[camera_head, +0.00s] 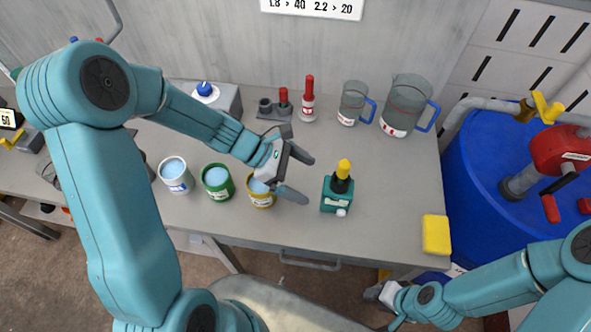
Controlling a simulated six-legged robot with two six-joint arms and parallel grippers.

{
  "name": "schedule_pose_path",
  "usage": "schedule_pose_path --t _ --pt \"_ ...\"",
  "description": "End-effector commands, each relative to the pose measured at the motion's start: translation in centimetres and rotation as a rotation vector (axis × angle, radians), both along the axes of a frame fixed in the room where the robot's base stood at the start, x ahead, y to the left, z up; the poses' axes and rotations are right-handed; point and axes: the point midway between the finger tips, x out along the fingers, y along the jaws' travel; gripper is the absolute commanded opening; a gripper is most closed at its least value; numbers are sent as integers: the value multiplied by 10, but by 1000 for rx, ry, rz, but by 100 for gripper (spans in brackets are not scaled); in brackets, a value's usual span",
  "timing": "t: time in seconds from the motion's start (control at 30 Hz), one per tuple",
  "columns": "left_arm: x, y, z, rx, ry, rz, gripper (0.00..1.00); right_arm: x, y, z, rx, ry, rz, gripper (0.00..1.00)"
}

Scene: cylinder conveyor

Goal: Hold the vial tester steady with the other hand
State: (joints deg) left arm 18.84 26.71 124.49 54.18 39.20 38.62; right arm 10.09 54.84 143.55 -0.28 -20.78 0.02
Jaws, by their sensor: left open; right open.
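A small teal device with a black neck and yellow top (337,194), which looks like the vial tester, stands upright on the grey table. A small white part shows at its lower front. My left gripper (307,178) is open and empty, to the left of the device, its fingers pointing toward it. The fingers appear apart from the device. My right gripper (382,306) is open at the bottom, below the table's front edge and well away from the device. I see nothing between its fingers.
White (175,177), green (217,183) and yellow (260,198) tins stand left of the device, the yellow one close to my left gripper. Two jugs (352,100) (408,102) and a red-topped bottle (308,103) stand behind. A yellow sponge (436,235) lies right, near a blue barrel (480,190).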

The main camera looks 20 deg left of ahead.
Motion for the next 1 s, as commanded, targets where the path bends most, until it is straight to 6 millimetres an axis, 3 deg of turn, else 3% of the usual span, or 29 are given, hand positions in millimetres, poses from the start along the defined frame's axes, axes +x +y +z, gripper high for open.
schedule_pose_path --t 0.03,0.6,1.0 --pt "0 -5 -9 -1 1 -3 100 0 0 -9 0 0 0 43" --pt "16 -49 -48 -1 2 -2 100 1 0 -55 0 -1 0 43" --pt "21 -62 -56 0 0 0 100 1 0 -66 0 -1 0 43"
